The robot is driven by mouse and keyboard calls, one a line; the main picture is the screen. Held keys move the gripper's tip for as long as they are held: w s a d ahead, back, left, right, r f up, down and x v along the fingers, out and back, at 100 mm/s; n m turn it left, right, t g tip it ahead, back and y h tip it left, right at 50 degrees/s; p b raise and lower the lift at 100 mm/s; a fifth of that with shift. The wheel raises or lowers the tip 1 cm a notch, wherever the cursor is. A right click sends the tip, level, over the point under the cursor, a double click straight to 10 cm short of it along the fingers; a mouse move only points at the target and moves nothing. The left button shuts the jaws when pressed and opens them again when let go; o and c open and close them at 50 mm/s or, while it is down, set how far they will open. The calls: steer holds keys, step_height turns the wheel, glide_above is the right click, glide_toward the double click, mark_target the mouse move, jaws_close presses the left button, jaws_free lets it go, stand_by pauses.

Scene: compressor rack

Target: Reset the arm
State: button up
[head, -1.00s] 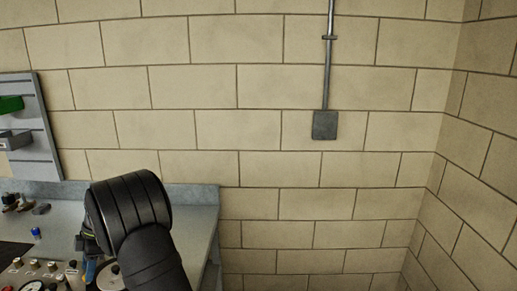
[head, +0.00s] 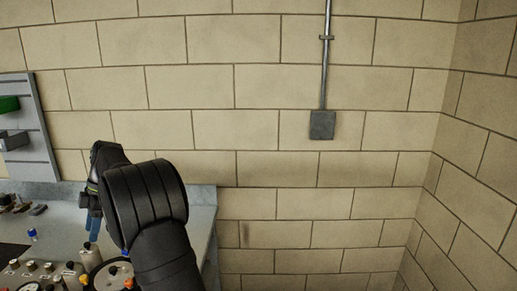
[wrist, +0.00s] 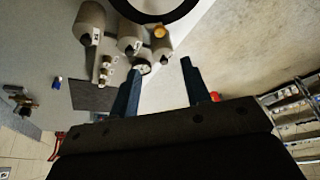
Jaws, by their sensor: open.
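My gripper (wrist: 158,92) shows in the wrist view with its two dark blue fingers spread wide apart and nothing between them. In the head view my gripper (head: 92,215) is partly hidden behind my black arm and hangs above the grey workbench (head: 203,222). Several grey cylinders (wrist: 90,22) and a small gauge (wrist: 142,66) lie beyond the fingertips in the wrist view. No object touches the fingers.
A panel with several knobs (head: 48,266) and a round plate sits at the bench's lower left. A small blue item (head: 32,234) stands on the bench. A grey wall rack (head: 33,150) holds a green bin (head: 8,104). The right side is bare block wall with a conduit box (head: 322,125).

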mark_target(83, 277)
steer(key=x, duration=1.3)
steer(key=shift+s+a+f, duration=0.15)
steer(key=shift+f, duration=0.15)
steer(key=shift+s+a+f+m, duration=0.1)
steer(key=shift+f+m, duration=0.1)
steer(key=shift+m, duration=0.1)
steer(key=m+t+y, duration=0.1)
steer(key=m, duration=0.2)
steer(key=shift+s+r, duration=0.1)
steer(key=m+t, duration=0.1)
steer(key=m, duration=0.1)
steer(key=m+t, duration=0.1)
steer(key=m, duration=0.1)
steer(key=shift+s+m, duration=0.2)
steer(key=shift+m, duration=0.2)
steer(key=m+t, duration=0.1)
steer(key=m, duration=0.3)
steer(key=shift+s+m+t, duration=0.2)
steer(key=shift+m+t, duration=0.1)
steer(key=shift+t, duration=0.1)
steer(key=shift+m+t+h, duration=0.5)
steer(key=shift+m+t, duration=0.1)
steer(key=shift+m, duration=1.4)
steer(key=shift+s, duration=0.1)
